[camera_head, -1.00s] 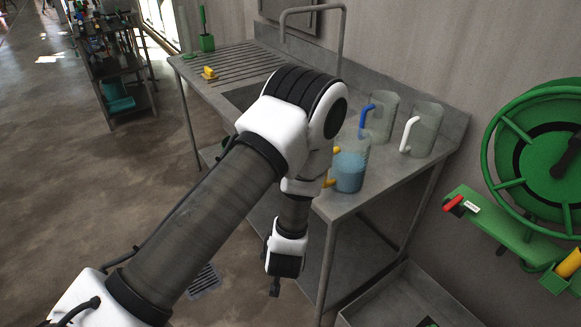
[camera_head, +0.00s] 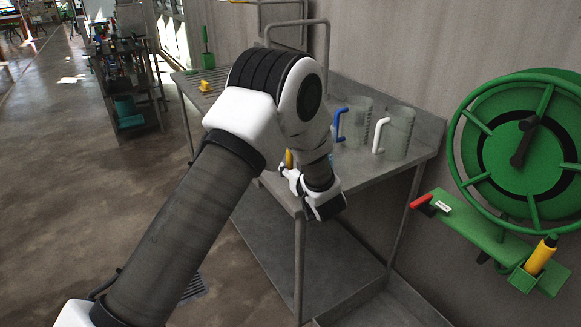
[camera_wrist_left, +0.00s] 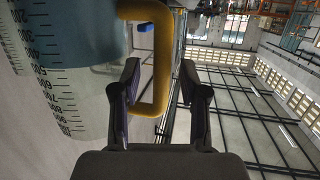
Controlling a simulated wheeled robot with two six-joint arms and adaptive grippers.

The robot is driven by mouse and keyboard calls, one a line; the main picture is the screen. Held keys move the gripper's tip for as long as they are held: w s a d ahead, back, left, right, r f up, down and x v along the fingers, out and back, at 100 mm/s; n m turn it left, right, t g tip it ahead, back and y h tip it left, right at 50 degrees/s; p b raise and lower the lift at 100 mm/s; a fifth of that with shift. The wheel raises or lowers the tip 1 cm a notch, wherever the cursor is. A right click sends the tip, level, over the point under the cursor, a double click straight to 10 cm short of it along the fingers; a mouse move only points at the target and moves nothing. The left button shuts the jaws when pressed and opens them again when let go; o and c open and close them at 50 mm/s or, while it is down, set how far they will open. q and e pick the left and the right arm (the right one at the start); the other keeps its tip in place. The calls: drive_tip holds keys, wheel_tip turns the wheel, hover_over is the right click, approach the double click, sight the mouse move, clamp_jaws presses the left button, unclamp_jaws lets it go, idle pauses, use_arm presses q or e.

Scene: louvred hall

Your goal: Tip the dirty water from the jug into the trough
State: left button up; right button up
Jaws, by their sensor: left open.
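In the left wrist view the jug (camera_wrist_left: 80,35) fills the left side. It is clear with black scale marks, has a yellow handle (camera_wrist_left: 162,65) and holds blue-grey liquid. My left gripper (camera_wrist_left: 160,78) is open, with a dark finger to each side of the handle's long bar in the picture; I cannot tell whether they touch it. In the head view my left gripper (camera_head: 323,206) is at the bench's front edge. My arm hides nearly all the jug there; a bit of yellow handle (camera_head: 288,158) shows. My right gripper is out of view.
A jug with a blue handle (camera_head: 357,122) and one with a white handle (camera_head: 399,135) stand behind on the metal bench (camera_head: 408,165). A green hose reel (camera_head: 490,150) is on the right wall. A yellow item (camera_head: 207,87) lies at the bench's left.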

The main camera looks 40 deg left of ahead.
use_arm(q)
drive_tip(key=shift+x, duration=0.85)
drive_tip(key=shift+s+d+f, duration=0.1)
drive_tip(key=shift+s, duration=0.05)
clamp_jaws()
